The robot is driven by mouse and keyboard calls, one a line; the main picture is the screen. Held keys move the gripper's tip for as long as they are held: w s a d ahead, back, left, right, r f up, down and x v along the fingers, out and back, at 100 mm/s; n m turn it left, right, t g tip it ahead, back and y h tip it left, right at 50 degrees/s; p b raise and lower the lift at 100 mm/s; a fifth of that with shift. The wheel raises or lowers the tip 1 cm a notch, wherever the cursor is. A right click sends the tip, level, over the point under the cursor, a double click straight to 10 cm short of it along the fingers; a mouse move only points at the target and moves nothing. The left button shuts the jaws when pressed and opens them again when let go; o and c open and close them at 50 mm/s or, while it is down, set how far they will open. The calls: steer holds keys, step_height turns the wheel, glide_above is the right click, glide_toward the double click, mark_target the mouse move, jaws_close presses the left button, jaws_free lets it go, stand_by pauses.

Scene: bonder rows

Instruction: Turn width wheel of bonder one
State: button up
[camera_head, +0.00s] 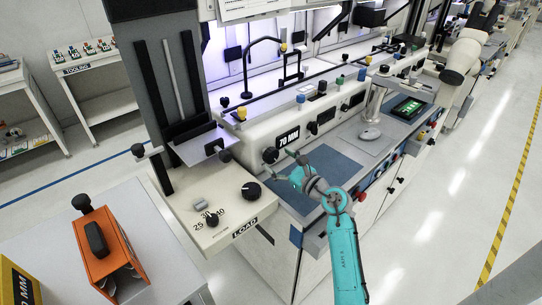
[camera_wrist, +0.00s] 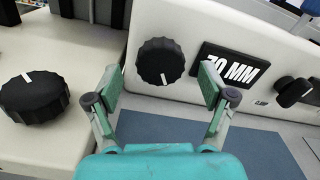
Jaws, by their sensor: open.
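A black ribbed wheel with a white mark (camera_wrist: 160,61) sits on the white front panel of the bonder, left of a display reading 70 MM (camera_wrist: 230,66). In the head view the wheel (camera_head: 270,155) and the display (camera_head: 289,138) also show. My gripper (camera_wrist: 160,82) is open and empty, its green fingers spread to the left and right of the wheel and nearer the camera. The wheel's mark points down and slightly right. In the head view my gripper (camera_head: 284,166) is just right of the wheel; I cannot tell whether it touches it.
Another black knob (camera_wrist: 34,97) lies to the left on the LOAD unit, which shows in the head view (camera_head: 251,191). A smaller knob (camera_wrist: 293,91) is right of the display. A blue mat (camera_head: 335,165) lies below the panel.

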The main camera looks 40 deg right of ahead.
mark_target(273, 156)
steer(key=shift+w, duration=1.9)
steer(key=shift+c, duration=0.3)
steer(key=c, duration=1.1)
